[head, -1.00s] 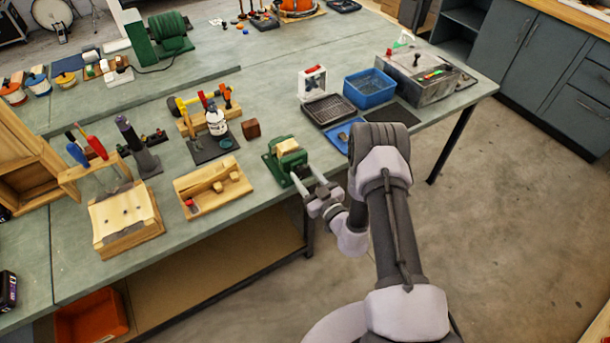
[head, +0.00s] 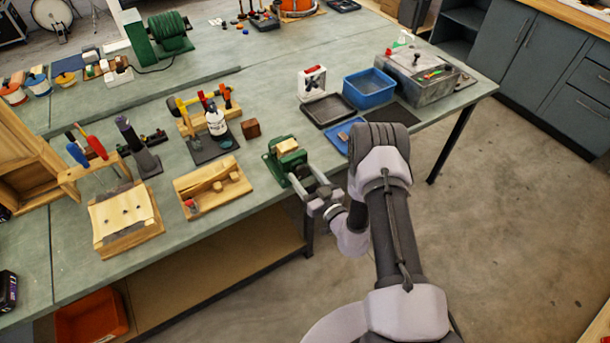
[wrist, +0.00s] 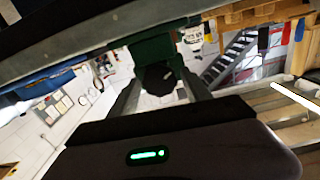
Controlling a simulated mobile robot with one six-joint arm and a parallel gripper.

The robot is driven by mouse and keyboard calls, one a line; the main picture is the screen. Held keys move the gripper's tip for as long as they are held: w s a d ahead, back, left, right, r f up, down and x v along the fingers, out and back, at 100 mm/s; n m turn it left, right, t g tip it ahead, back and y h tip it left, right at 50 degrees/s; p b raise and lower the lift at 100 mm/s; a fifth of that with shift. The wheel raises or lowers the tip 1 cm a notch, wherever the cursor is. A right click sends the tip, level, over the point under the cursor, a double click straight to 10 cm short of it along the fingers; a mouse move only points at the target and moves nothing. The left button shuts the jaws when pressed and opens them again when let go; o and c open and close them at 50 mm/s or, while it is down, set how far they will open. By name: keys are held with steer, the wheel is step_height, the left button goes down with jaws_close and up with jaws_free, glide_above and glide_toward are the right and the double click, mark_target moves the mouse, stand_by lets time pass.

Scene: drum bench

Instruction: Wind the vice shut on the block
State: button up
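The green vice (head: 271,165) stands at the front edge of the bench in the head view. The pale wooden block (head: 287,146) sits at its top between the jaws. My gripper (head: 306,178) reaches the front of the vice from the lower right. In the wrist view, the green vice body (wrist: 152,48) lies straight ahead. The dark round vice handle (wrist: 160,78) sits between the two fingertips of my gripper (wrist: 160,75) and nearly fills the space between them. The fingers look shut on it. The far jaw and any gap beside the block are too small to judge.
A wooden tray (head: 190,207) lies left of the vice. A brown cube (head: 251,129) stands behind it. A blue tray (head: 338,139), a dark tray (head: 328,108) and a blue bin (head: 370,86) are to the right. Free floor (head: 500,210) lies right of the bench.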

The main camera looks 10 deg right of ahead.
steer(key=shift+o, duration=0.5)
steer(key=shift+r, duration=0.1)
steer(key=shift+s+d, duration=0.15)
steer(key=shift+s, duration=0.1)
steer(key=p+v, duration=0.1)
steer(key=v, duration=1.5)
steer(key=shift+s+p, duration=0.4)
steer(key=shift+d, duration=0.1)
